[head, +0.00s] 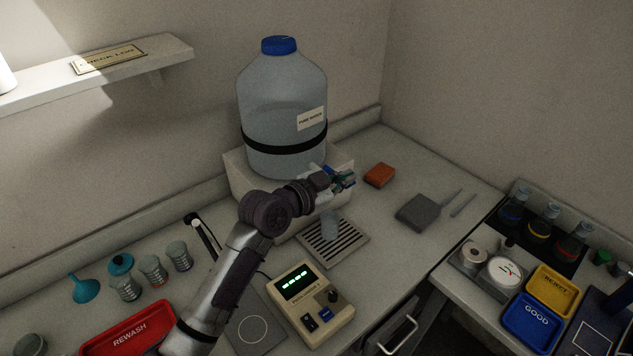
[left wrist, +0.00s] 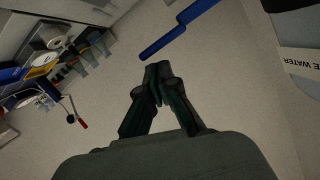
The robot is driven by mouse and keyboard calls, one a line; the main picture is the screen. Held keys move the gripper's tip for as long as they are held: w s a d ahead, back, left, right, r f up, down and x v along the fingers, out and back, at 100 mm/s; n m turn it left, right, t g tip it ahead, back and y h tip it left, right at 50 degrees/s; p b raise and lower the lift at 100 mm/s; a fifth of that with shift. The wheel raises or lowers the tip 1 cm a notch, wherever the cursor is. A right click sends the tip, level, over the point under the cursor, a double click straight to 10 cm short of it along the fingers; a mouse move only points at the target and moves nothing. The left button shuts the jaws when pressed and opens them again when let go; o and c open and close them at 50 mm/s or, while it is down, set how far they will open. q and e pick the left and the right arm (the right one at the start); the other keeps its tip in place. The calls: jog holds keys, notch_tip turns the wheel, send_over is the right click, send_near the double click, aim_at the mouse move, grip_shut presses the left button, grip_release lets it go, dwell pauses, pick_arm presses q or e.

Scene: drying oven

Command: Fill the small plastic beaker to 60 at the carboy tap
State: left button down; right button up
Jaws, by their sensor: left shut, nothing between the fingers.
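The large clear carboy (head: 283,105) with a blue cap and a black band stands on a white block (head: 240,183). My left gripper (head: 346,180) is in front of the carboy's lower right side, at the tap, and hides most of it. A blue tap handle (head: 330,170) shows beside the fingers. In the left wrist view the fingers (left wrist: 155,82) are shut with nothing between them, and the blue handle (left wrist: 180,30) is just beyond their tips. The small plastic beaker (head: 330,226) stands upright on the slotted drip tray (head: 352,250) below the gripper. Its water level is too small to read.
A beige device (head: 310,304) with a green display stands in front of the drip tray. Small jars, a teal funnel (head: 86,288) and a red REWASH tray (head: 125,332) are at left.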

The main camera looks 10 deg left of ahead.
pick_arm(q)
jog(key=r+b+v, duration=0.1)
jog(key=b+v, duration=0.2)
jog(key=v, duration=0.7)
jog(key=shift+s, duration=0.15)
pick_arm(e)
jog(key=shift+s+f, duration=0.15)
jog(key=shift+f, duration=0.45)
jog(key=shift+s+f, duration=0.15)
jog(key=shift+f, duration=0.4)
pick_arm(q)
jog(key=shift+s, duration=0.1)
pick_arm(e)
jog(key=shift+s, duration=0.1)
